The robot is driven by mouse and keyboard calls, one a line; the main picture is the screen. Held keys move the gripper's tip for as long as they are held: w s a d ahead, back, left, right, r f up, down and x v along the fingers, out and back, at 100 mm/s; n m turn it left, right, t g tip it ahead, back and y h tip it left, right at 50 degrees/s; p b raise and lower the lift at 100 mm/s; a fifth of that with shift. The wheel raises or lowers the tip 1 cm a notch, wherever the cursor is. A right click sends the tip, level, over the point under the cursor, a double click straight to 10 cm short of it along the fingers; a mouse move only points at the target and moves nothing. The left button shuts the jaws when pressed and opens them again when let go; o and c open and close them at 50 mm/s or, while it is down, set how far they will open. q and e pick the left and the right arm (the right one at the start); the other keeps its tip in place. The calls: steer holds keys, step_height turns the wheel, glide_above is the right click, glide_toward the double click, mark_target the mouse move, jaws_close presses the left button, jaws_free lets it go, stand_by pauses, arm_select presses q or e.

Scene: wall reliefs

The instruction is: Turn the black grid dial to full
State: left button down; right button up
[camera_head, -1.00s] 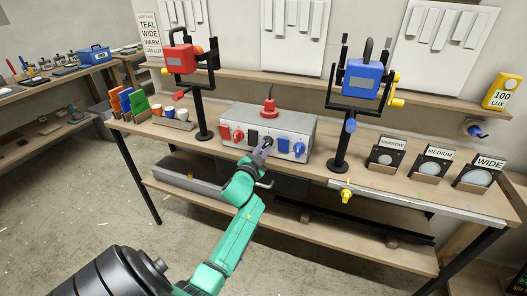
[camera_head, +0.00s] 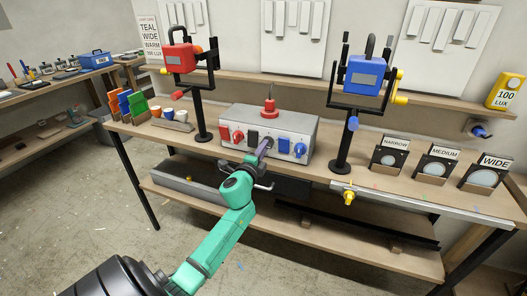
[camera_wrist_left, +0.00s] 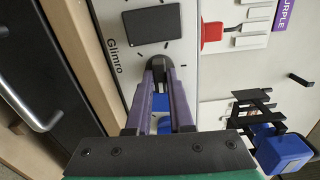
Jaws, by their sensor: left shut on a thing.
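The grey control box (camera_head: 240,118) stands on the bench in the head view, with red, black and blue fittings on its front. My left gripper (camera_head: 266,143) reaches its front face from below. The black dial (camera_wrist_left: 157,64) shows in the left wrist view on the pale panel marked "Glimro", with tick marks around it. My left fingers, grey-purple, are shut on the dial, one on each side. In the head view the fingers mostly hide the dial, and its setting cannot be read clearly. My right gripper is not in view.
A red lamp (camera_head: 180,57) and a blue lamp (camera_head: 362,75) stand on black posts either side of the box. Lens holders, including one marked "WIDE" (camera_head: 486,173), are at the right.

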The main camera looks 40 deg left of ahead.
arm_select(q)
steer(key=shift+m, duration=4.3)
steer(key=c, duration=0.8)
jaws_free()
